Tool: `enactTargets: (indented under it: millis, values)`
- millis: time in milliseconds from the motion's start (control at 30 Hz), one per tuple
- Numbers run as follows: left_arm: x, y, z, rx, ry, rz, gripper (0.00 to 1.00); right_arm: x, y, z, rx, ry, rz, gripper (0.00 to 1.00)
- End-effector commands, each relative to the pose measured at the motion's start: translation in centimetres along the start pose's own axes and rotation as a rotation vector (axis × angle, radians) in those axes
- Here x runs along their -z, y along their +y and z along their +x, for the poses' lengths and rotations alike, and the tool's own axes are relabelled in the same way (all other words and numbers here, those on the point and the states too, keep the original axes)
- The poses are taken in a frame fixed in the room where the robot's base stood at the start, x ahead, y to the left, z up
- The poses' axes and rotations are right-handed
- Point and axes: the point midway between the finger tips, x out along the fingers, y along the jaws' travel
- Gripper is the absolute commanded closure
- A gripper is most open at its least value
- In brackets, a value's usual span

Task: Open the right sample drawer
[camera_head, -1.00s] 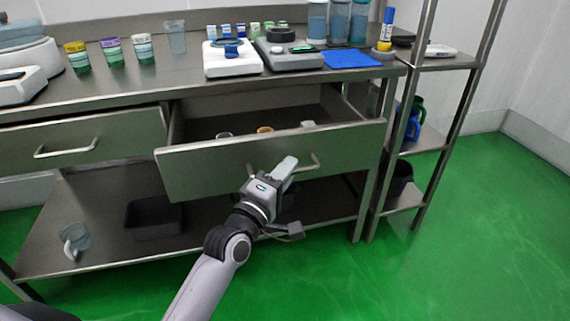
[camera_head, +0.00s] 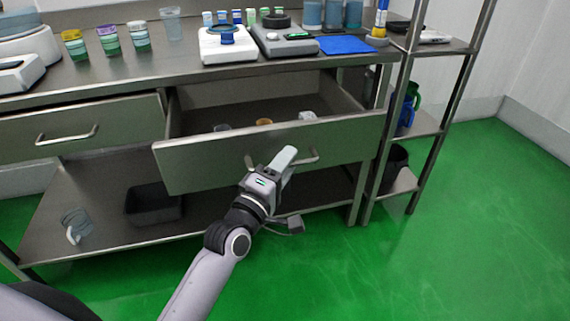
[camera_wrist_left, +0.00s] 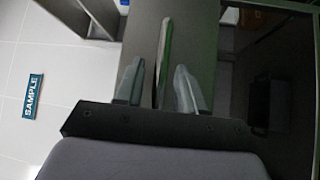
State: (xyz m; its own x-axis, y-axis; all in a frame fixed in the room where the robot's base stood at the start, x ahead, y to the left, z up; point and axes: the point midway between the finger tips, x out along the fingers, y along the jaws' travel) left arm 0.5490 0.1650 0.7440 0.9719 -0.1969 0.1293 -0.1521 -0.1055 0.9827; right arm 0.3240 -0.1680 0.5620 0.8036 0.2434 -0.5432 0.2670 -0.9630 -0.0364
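The right sample drawer (camera_head: 215,165) is a steel drawer under the bench and stands pulled out, its inside showing. Its bar handle (camera_head: 308,158) is partly hidden by my left gripper (camera_head: 284,158), which is at the front of the drawer. In the left wrist view the two fingers of the left gripper (camera_wrist_left: 160,85) stand apart on either side of the handle (camera_wrist_left: 164,50), with visible gaps beside it. Small containers lie in the drawer, among them a tan one (camera_head: 264,122) and a white one (camera_head: 307,115). My right gripper is not in view.
The left drawer (camera_head: 85,125) is shut. Scales (camera_head: 228,45), bottles and cups stand on the bench top. A dark bin (camera_head: 153,205) and a clear jug (camera_head: 76,224) stand on the lower shelf. A steel rack (camera_head: 455,48) is at the right. Green floor is clear in front.

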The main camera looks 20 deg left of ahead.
Motion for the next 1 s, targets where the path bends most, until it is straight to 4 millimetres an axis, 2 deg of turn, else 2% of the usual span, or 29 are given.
enactTargets:
  millis: [333,733,1000]
  values:
    - [0.0,0.0,-0.6,0.001,0.0,0.0,0.62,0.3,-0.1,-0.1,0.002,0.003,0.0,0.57]
    - [0.0,0.0,-5.6,0.003,0.0,0.001,0.62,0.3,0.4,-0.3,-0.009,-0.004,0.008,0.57]
    - [0.0,0.0,-7.1,0.0,0.0,0.0,0.62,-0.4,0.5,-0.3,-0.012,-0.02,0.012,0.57]
